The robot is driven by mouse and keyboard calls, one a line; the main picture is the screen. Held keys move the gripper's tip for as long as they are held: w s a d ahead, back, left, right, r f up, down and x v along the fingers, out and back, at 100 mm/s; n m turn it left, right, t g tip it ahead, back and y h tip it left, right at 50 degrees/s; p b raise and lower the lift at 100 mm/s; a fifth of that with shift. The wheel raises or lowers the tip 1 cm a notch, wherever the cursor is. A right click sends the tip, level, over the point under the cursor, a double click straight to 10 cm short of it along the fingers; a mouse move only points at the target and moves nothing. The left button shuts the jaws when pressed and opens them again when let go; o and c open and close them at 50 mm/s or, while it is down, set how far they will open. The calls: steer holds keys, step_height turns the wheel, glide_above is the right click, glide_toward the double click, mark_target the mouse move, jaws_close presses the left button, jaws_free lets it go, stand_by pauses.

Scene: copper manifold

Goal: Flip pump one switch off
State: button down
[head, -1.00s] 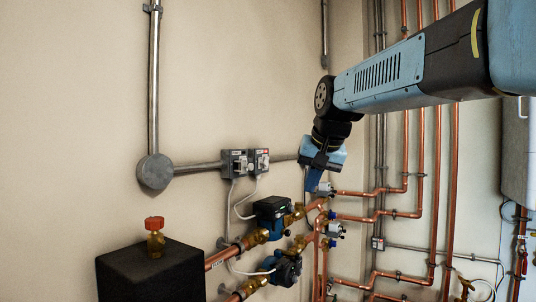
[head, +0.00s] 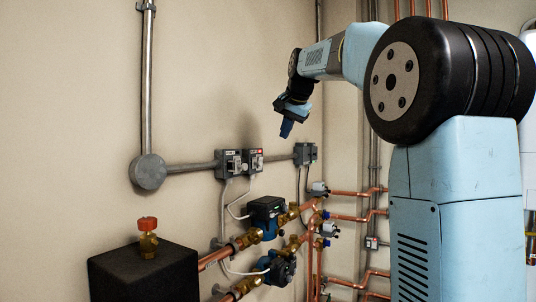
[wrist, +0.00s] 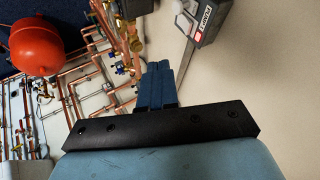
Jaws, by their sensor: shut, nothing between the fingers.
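Two grey switch boxes sit side by side on the wall in the head view: a left one (head: 229,164) with a pale label and a right one (head: 253,161) with a partly red label. The labels are too small to read there, so I cannot tell which is pump one. In the wrist view, part of a grey switch box (wrist: 203,20) with a white label shows at the top; its switch position is unclear. My gripper (head: 286,131) points down, above and to the right of the pair, apart from them. Its blue fingers (wrist: 157,72) are shut and empty.
A third grey box (head: 305,153) is on the wall below and right of my gripper. Pumps (head: 266,210) and copper pipes (head: 352,218) lie below. A red tank (wrist: 36,46) shows in the wrist view. The wall above the boxes is clear.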

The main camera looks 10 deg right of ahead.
steer(key=w+a+f, duration=0.3)
steer(key=w+f, duration=0.4)
steer(key=w, duration=0.2)
steer(key=shift+a+f, duration=0.2)
stand_by(0.3)
